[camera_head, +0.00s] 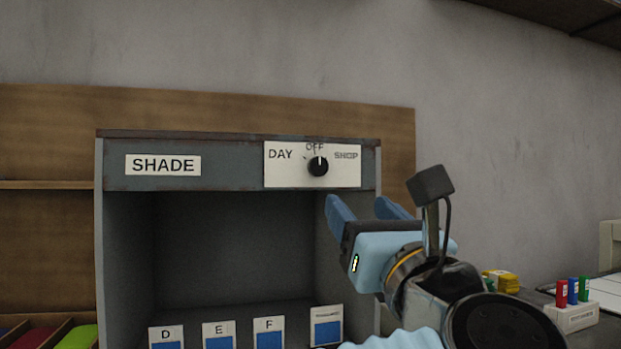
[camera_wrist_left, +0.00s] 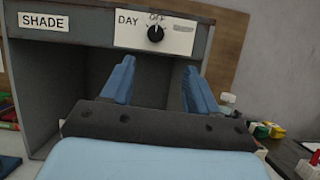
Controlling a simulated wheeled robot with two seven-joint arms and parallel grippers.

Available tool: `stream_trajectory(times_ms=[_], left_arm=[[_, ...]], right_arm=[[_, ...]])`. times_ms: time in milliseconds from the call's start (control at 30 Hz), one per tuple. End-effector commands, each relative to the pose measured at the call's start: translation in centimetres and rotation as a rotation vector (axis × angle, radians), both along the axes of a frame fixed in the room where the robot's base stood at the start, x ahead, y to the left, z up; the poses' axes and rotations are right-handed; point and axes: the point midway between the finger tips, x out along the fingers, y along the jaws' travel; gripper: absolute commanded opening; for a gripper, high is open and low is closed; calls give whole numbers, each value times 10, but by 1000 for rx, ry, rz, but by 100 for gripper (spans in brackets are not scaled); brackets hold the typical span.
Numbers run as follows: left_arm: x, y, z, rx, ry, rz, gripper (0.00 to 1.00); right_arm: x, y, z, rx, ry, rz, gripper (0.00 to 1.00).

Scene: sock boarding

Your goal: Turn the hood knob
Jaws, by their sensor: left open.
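The hood (camera_head: 228,163) is a grey box with an open dark front and a SHADE label. Its black knob (camera_head: 318,167) sits on a white plate marked DAY, OFF and SHOP, with its white pointer line up toward OFF. The knob also shows in the left wrist view (camera_wrist_left: 155,35), beyond the fingertips. My left gripper (camera_head: 358,205) is open and empty, below and to the right of the knob in the head view, apart from it. Its two blue fingers (camera_wrist_left: 158,75) point toward the hood front. My right gripper is not in view.
Cards labelled D, E and F (camera_head: 219,334) stand inside the hood's bottom. A wooden board (camera_head: 50,130) is behind it. Coloured socks or cloths (camera_head: 75,338) lie lower left. Small red, blue and green items (camera_head: 573,291) on a white block stand at right.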

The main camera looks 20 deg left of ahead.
Motion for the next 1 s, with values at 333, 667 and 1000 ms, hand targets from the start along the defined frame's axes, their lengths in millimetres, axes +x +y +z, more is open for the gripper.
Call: stream_trajectory(times_ms=[333, 667, 1000], left_arm=[[28, 29, 25, -38, -11, 3, 59], [82, 65, 51, -36, -11, 0, 59], [99, 76, 56, -34, -11, -2, 59]], right_arm=[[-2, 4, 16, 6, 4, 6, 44], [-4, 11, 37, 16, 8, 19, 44], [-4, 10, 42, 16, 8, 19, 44]])
